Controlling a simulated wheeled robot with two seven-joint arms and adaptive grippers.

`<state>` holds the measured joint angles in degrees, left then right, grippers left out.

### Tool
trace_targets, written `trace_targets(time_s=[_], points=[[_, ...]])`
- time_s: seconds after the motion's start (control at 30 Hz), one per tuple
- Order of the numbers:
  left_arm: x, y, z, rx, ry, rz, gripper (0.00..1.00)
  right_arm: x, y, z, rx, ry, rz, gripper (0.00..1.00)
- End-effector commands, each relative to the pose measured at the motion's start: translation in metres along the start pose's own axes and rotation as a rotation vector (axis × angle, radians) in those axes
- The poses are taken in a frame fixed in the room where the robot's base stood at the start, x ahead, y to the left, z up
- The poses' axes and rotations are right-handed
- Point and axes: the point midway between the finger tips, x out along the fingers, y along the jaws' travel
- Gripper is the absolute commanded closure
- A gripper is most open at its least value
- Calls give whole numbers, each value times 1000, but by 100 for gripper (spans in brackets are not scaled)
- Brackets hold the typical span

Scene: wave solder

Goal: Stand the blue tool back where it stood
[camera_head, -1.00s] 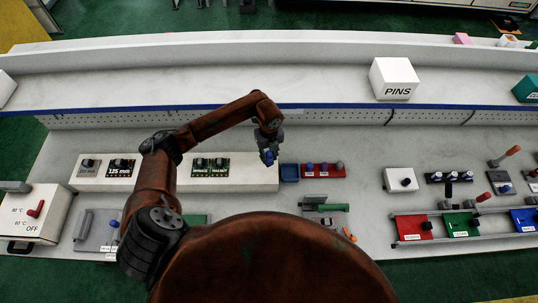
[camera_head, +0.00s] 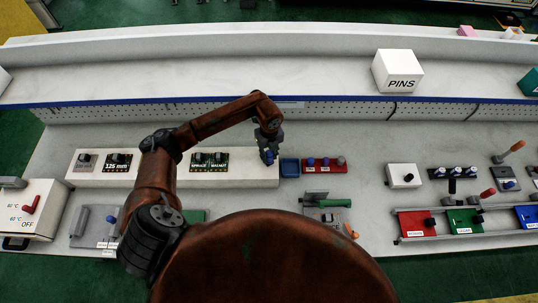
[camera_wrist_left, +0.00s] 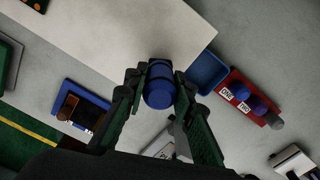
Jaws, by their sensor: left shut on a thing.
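My left gripper (camera_head: 268,156) is shut on the blue tool (camera_wrist_left: 160,88), a short blue cylinder with a dark band, held between the two fingers. In the head view it is at the right end of the long white block (camera_head: 120,178), just left of a small blue square tray (camera_head: 289,168). The blue tray also shows in the left wrist view (camera_wrist_left: 208,70), beside the tool and apart from it. I cannot tell how high the tool is or whether it touches anything below. My right gripper is not in view.
A red rack (camera_head: 324,168) with several blue and grey pegs stands right of the blue tray. A device with a green handle (camera_head: 335,203) lies in front. A white PINS box (camera_head: 398,70) sits on the shelf behind.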

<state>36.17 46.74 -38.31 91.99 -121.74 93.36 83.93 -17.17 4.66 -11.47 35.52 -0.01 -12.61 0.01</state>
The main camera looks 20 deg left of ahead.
Motion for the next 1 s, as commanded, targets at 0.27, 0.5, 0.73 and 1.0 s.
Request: trace_targets(time_s=[0.27, 0.5, 0.73, 1.0], points=[[5, 0, 0, 0, 0, 0, 100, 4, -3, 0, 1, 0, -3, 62], [8, 0, 0, 0, 0, 0, 100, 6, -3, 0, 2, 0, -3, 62], [8, 0, 0, 0, 0, 0, 65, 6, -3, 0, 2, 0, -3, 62], [8, 0, 0, 0, 0, 0, 56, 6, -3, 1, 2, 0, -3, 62]])
